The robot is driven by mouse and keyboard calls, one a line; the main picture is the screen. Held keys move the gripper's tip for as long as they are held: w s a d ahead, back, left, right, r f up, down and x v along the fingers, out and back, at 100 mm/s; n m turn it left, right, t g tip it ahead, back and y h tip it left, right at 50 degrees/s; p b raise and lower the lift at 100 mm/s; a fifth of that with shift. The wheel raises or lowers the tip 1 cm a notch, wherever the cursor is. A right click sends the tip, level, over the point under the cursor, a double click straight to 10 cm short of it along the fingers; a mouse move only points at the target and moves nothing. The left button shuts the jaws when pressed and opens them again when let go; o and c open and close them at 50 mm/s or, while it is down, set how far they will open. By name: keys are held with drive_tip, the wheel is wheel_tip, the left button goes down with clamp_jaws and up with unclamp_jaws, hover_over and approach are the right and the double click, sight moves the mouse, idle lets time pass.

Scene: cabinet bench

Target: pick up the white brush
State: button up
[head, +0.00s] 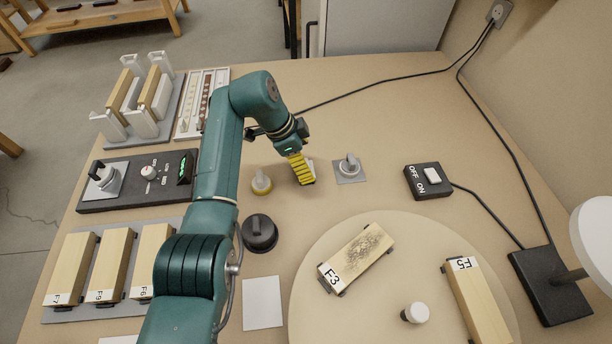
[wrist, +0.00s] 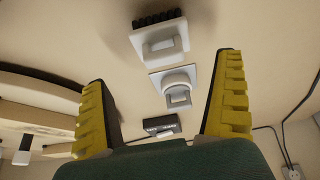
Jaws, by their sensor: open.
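The white brush (wrist: 158,38) has a raised handle loop and a row of dark bristles. It lies on the bench in the upper middle of the wrist view, ahead of my gripper and between the lines of its fingers. My gripper (wrist: 163,70) is open and empty, with its two yellow fingers apart. In the head view my gripper (head: 305,180) is low over the bench. Only a small white part of the brush (head: 312,166) shows there; the fingers hide most of it. I cannot tell the exact height gap between fingertips and brush.
A grey plate with a handle (head: 349,170) lies just right of my gripper. A yellow-based white knob (head: 261,184) and a black round pot (head: 259,234) stand to the left. An ON/OFF switch box (head: 428,181) and a round board (head: 325,225) with blocks lie right and in front.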

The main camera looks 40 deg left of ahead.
drive_tip(key=b+x, duration=0.1)
drive_tip(key=x, duration=0.1)
drive_tip(key=b+x, duration=0.1)
drive_tip(key=a+b+x, duration=0.1)
drive_tip(key=b+x, duration=0.1)
drive_tip(key=shift+f, duration=0.55)
drive_tip(key=shift+d, duration=0.15)
drive_tip(key=shift+r, duration=0.1)
drive_tip(key=shift+c, duration=0.4)
drive_tip(key=c, duration=1.2)
